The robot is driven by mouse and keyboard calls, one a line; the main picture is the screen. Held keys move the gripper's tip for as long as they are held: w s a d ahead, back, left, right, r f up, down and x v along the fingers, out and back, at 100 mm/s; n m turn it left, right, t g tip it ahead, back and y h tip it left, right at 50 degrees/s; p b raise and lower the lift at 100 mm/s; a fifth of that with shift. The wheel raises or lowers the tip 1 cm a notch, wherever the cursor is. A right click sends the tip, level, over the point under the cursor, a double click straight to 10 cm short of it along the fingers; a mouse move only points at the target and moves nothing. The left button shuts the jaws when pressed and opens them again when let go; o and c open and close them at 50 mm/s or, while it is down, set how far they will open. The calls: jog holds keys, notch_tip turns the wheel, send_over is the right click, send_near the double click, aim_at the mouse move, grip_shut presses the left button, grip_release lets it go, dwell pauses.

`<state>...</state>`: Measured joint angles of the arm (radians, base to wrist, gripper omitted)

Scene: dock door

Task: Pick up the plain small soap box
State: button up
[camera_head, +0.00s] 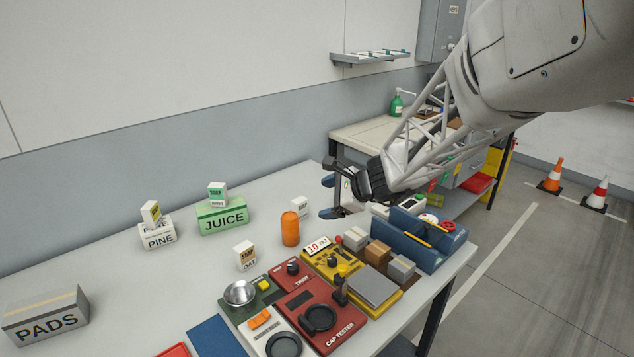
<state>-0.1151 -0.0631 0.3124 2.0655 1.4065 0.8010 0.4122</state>
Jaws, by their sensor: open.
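A small white soap box (300,206) stands on the grey table, its label too small to read. It has no bright colour, so it may be the plain one. My gripper (329,197) is open and empty, just right of this box, with its fingers pointing left; I cannot tell its exact height or depth. Another small soap box (245,255) with a brown label, seemingly OAT, stands nearer the front. A green-labelled soap box (217,194) sits on the green JUICE box (222,218).
An orange cylinder (290,229) stands left of and in front of the white box. Test panels with a metal bowl (239,293) and a blue organiser (415,240) fill the front right. A PADS box (46,318) is at the left. The left middle of the table is clear.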

jog(key=w+a+f+m+t, duration=0.25)
jog(key=w+f+m, duration=0.3)
jog(key=w, duration=0.35)
jog(key=m+t, duration=0.2)
jog(key=m, duration=0.4)
send_near(301, 201)
jog(key=x, duration=0.3)
jog(key=shift+w+n, duration=0.25)
jog(key=shift+w, duration=0.1)
jog(key=shift+g, duration=0.25)
jog(key=shift+x, duration=1.25)
jog(key=shift+a, duration=0.1)
jog(key=shift+x, duration=2.55)
jog(key=c, duration=1.1)
